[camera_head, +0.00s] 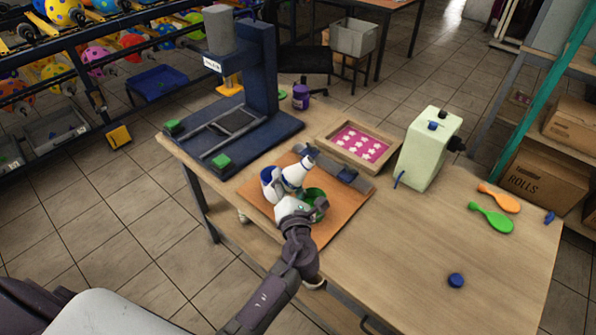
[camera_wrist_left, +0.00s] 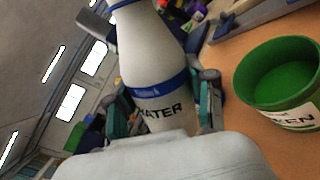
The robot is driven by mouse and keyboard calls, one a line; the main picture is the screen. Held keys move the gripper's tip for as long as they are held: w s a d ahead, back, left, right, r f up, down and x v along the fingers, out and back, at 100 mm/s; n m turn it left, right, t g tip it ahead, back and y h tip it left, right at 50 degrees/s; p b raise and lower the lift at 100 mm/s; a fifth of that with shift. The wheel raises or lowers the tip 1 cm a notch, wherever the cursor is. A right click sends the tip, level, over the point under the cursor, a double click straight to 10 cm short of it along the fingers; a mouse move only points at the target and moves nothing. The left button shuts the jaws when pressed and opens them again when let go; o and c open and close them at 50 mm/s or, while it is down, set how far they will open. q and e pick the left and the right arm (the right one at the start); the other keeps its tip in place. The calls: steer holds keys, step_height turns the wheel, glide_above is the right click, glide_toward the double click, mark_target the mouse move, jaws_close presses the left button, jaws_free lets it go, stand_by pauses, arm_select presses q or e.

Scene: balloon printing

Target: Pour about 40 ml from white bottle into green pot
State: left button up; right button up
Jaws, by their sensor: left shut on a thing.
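The white bottle (camera_head: 295,174) has blue bands and a WATER label, which shows in the left wrist view (camera_wrist_left: 158,85). My left gripper (camera_head: 291,191) is shut around its body, with one finger on each side. In the head view the bottle leans with its top to the upper right; its mouth is out of the left wrist view. The green pot (camera_head: 321,207) stands on the orange-brown mat, just right of my gripper and partly hidden by it. In the left wrist view the open pot (camera_wrist_left: 258,98) is apart from the bottle. No stream of liquid shows.
A white and blue pot (camera_head: 267,186) stands close left of the bottle. The mat (camera_head: 345,211) lies on the wooden table (camera_head: 400,260). A blue press (camera_head: 262,75), a pink-patterned frame (camera_head: 328,137) and a pale green box (camera_head: 418,165) stand behind. The table's right front is mostly clear.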

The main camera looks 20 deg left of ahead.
arm_select(q)
steer(key=shift+s+a+m, duration=0.15)
steer(key=shift+a+m, duration=0.15)
steer(key=shift+m, duration=0.2)
arm_select(e)
steer(key=shift+r, duration=0.3)
steer(key=shift+w+r, duration=0.1)
arm_select(q)
steer(key=shift+m+p, duration=0.3)
steer(key=shift+p, duration=0.2)
steer(key=shift+a+f, duration=0.1)
arm_select(e)
steer(key=shift+a+r, duration=0.15)
steer(key=shift+r, duration=0.35)
steer(key=shift+r, duration=0.1)
arm_select(q)
steer(key=shift+s+m+p, duration=0.1)
steer(key=shift+m+p, duration=0.2)
steer(key=shift+p, duration=0.15)
steer(key=shift+a+f+m+p, duration=0.1)
steer(key=shift+a+m+p, duration=0.05)
steer(key=shift+m+p, duration=0.15)
arm_select(e)
steer(key=shift+r, duration=0.6)
